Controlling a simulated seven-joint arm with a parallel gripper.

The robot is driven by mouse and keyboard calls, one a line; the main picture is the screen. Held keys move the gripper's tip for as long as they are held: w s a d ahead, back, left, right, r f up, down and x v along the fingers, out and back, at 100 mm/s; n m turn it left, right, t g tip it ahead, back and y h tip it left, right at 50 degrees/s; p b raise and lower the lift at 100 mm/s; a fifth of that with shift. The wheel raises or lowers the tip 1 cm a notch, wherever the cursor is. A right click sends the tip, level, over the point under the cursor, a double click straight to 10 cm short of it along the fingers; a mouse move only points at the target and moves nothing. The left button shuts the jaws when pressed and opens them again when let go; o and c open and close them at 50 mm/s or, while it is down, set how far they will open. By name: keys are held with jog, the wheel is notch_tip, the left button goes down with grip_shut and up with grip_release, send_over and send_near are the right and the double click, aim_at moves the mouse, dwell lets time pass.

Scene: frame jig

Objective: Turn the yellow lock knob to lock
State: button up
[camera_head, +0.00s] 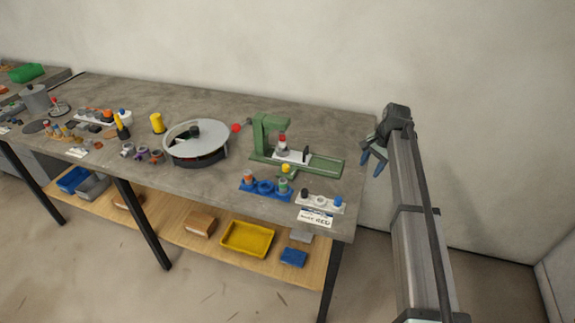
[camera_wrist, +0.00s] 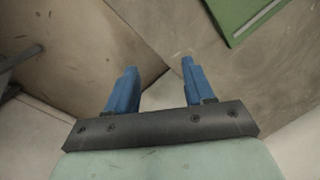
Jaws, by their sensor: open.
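A small yellow knob (camera_head: 285,168) shows at the front side of the green frame jig (camera_head: 327,165), near the table's right end. Its lock position is too small to read. A white slide (camera_head: 298,156) with a red-and-white piece (camera_head: 282,142) sits on the jig. My gripper (camera_head: 373,163) is off the table's right edge, apart from the jig. Its blue fingers are open and empty in the wrist view (camera_wrist: 158,64). A corner of the green jig (camera_wrist: 243,15) shows at the top right there; the knob is not in that view.
A blue holder (camera_head: 262,188) with small parts and a white holder (camera_head: 320,201) stand in front of the jig. A round turntable (camera_head: 196,139) and a red ball (camera_head: 236,128) are to its left. The tabletop (camera_head: 345,125) behind the jig's right end is clear.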

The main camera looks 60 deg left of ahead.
jog(key=s+a+r, duration=0.6)
jog(key=a+r, duration=0.2)
notch_tip(320, 180, up, 3)
jog(key=t+h, duration=0.1)
jog(key=h, duration=0.1)
send_over(285, 166)
notch_tip(285, 166, down, 13)
jog(key=shift+w+r, duration=0.1)
jog(key=shift+c, duration=0.5)
grip_shut()
